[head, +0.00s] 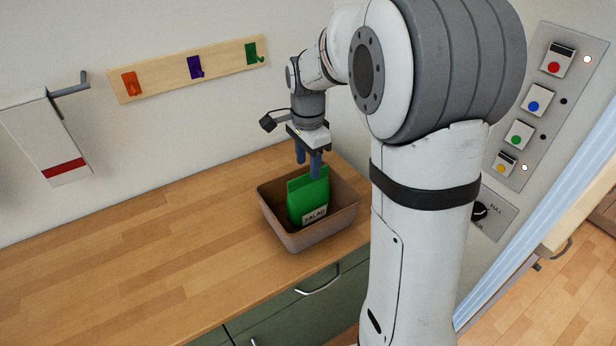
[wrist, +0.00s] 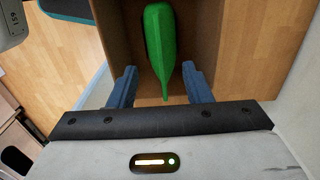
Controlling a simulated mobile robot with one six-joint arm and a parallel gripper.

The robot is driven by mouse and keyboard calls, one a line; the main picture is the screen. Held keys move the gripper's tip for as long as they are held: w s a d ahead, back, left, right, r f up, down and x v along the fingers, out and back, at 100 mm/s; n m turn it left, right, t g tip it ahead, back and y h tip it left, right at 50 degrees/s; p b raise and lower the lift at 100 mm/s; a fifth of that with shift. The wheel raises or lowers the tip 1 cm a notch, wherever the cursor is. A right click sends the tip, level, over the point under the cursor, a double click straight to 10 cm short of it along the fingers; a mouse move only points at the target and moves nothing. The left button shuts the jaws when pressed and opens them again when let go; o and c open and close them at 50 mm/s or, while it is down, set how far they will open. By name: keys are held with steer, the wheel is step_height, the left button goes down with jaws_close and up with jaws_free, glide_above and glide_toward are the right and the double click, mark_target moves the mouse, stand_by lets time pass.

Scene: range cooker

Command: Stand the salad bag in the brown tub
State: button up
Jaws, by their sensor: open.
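The green salad bag (head: 309,198) stands inside the brown tub (head: 282,236), its top edge above the rim and its white label facing the front. In the wrist view the bag (wrist: 160,45) shows from above inside the tub (wrist: 207,50), with its narrow top end between the fingers. My gripper (head: 308,165) is just above the bag, pointing down. In the wrist view its blue fingers (wrist: 160,88) are spread apart, with a gap on each side of the bag. The bag's base is hidden by the tub wall.
The tub stands on the wooden worktop (head: 130,260), which is clear to the left. A hook rail (head: 190,70) and a white box with a red stripe (head: 45,138) are on the wall. A button panel (head: 535,105) is at the right.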

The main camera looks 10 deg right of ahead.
step_height(320, 180, up, 5)
steer(key=s+f+n+t, duration=0.1)
steer(key=s+n+t, duration=0.2)
steer(key=s+n, duration=1.1)
steer(key=s, duration=0.7)
steer(key=shift+s+f, duration=0.2)
steer(key=shift+f, duration=0.15)
steer(key=shift+d, duration=0.1)
